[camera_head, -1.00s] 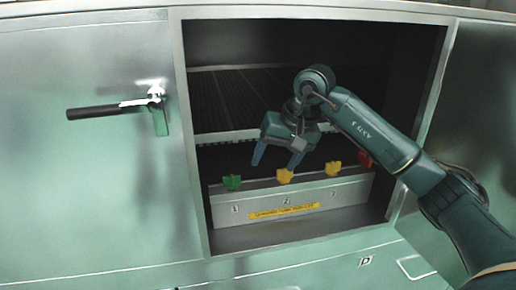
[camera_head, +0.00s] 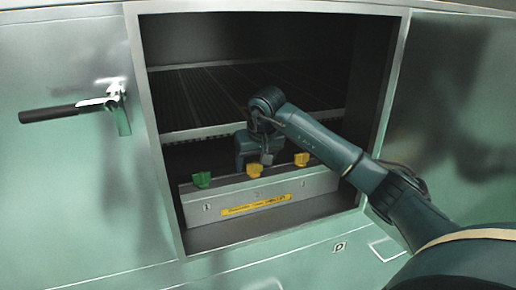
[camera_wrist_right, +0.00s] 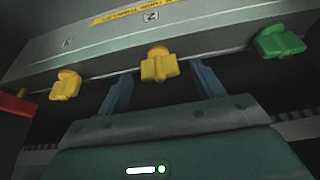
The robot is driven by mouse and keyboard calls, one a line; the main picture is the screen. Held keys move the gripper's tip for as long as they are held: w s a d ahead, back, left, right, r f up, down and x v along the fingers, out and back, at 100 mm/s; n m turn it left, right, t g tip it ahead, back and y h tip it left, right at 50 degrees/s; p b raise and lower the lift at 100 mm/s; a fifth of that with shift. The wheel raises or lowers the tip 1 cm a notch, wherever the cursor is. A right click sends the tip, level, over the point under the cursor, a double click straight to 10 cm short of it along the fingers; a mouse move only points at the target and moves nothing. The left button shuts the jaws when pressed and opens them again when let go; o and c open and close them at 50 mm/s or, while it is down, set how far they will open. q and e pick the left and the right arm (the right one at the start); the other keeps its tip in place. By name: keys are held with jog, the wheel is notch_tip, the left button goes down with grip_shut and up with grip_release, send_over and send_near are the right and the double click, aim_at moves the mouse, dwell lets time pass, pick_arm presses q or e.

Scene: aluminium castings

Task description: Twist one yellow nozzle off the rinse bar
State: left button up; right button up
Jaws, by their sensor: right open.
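The rinse bar (camera_head: 320,184) is a grey block low in the open cavity, with nozzles along its top. A yellow nozzle sits at its middle (camera_head: 254,170), near the number 2 (camera_wrist_right: 151,16). A second yellow nozzle (camera_head: 301,159) is to its right. A green nozzle (camera_head: 201,180) is at the left end. My right gripper (camera_wrist_right: 160,69) is open, its blue fingers on either side of the middle yellow nozzle (camera_wrist_right: 157,66), with visible gaps. In the head view its fingertips are mostly hidden. My left gripper is not in view.
A metal frame surrounds the cavity (camera_head: 150,120); a slatted rack (camera_head: 215,95) lies above and behind the bar. A black-handled latch (camera_head: 65,112) is on the left panel. A red part (camera_wrist_right: 14,108) shows at the left in the wrist view.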

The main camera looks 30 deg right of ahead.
jog(key=shift+x, duration=0.75)
jog(key=shift+c, duration=0.2)
jog(key=c, duration=1)
jog(key=o, duration=1)
jog(key=shift+o, duration=0.2)
